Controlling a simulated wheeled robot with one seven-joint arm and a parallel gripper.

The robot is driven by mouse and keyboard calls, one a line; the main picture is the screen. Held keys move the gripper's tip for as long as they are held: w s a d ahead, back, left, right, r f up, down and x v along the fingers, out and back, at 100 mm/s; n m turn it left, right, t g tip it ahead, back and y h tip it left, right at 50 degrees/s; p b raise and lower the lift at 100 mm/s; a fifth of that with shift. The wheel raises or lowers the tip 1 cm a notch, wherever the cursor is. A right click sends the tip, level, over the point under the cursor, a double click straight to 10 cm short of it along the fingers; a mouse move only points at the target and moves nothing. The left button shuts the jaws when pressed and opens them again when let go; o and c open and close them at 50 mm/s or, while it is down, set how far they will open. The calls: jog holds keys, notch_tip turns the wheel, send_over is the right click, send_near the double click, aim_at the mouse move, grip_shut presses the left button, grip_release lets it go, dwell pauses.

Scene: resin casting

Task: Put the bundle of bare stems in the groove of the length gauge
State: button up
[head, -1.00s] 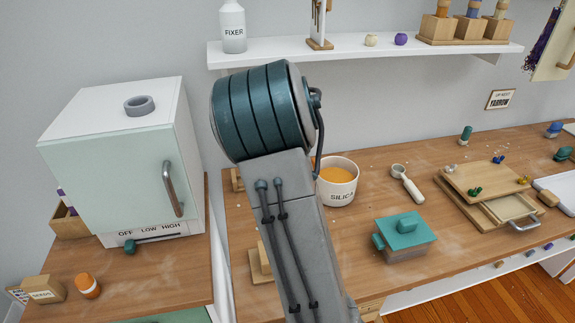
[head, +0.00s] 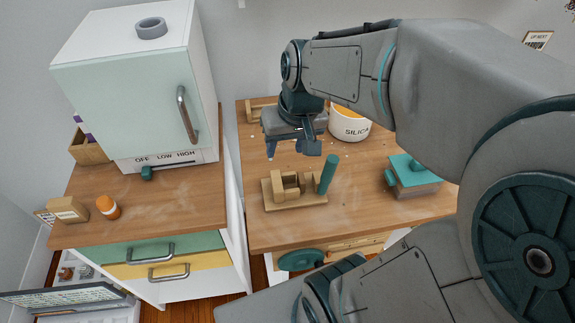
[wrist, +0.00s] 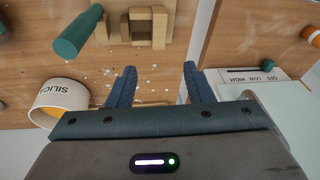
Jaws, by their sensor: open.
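A light wooden fixture (head: 290,203), which may be the length gauge, stands on the right-hand bench near its front edge. It has a flat base, upright blocks with a gap between them, and a teal cylinder (head: 328,174) at its right end. My gripper (head: 290,149) is open and empty above the bench, behind the fixture in the head view. In the wrist view the fixture (wrist: 139,28) lies beyond the spread fingertips (wrist: 159,70), with the teal cylinder (wrist: 79,32) to its left. I cannot make out a bundle of bare stems in either view.
The silica tub (head: 350,124) stands right of my gripper. Another wooden piece (head: 256,110) is at the back left. Pale specks lie on the bench. The white cabinet (head: 135,80) stands at the left.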

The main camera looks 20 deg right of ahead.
jog(key=s+a+h, duration=0.1)
jog(key=s+a, duration=0.1)
jog(key=s, duration=0.4)
jog(key=shift+f+n, duration=0.3)
